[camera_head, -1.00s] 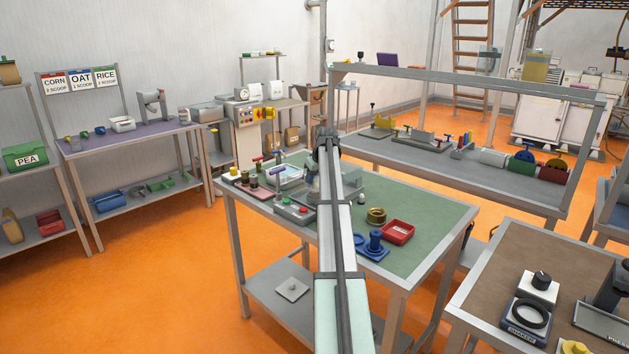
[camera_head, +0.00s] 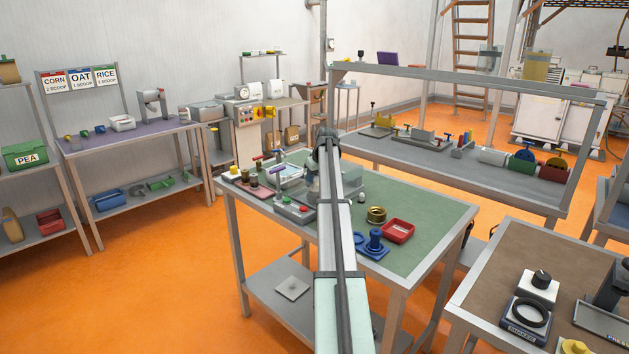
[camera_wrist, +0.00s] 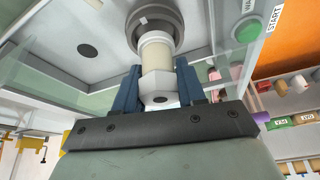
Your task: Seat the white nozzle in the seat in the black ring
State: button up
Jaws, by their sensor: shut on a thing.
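In the wrist view, which looks upward, my gripper (camera_wrist: 157,72) has its blue fingers on both sides of a white nozzle (camera_wrist: 155,87) and is shut on it. The nozzle has a white faceted lower end and a cream round body, and stands roughly upright. The dark ring (camera_wrist: 176,22) is on the underside of a pale plate, directly above the nozzle. The nozzle's top overlaps the ring's opening in the picture; I cannot tell how far in it is. In the head view my arm hides the nozzle, the ring and the fingers.
A pale plate (camera_wrist: 97,70) with a dark round spot spreads over the fingers. A green button (camera_wrist: 247,30) and a "START" label are at its right. On the green table (camera_head: 435,215) are a brass ring (camera_head: 376,214), a red tray (camera_head: 398,231) and blue parts (camera_head: 374,240).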

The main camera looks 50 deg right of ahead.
jog(key=shift+f, duration=0.9)
dwell(0.7)
jog(key=o, duration=1.1)
jog(key=shift+o, duration=0.4)
jog(key=o, duration=0.5)
jog(key=shift+r, duration=0.15)
jog(key=shift+r, duration=3.4)
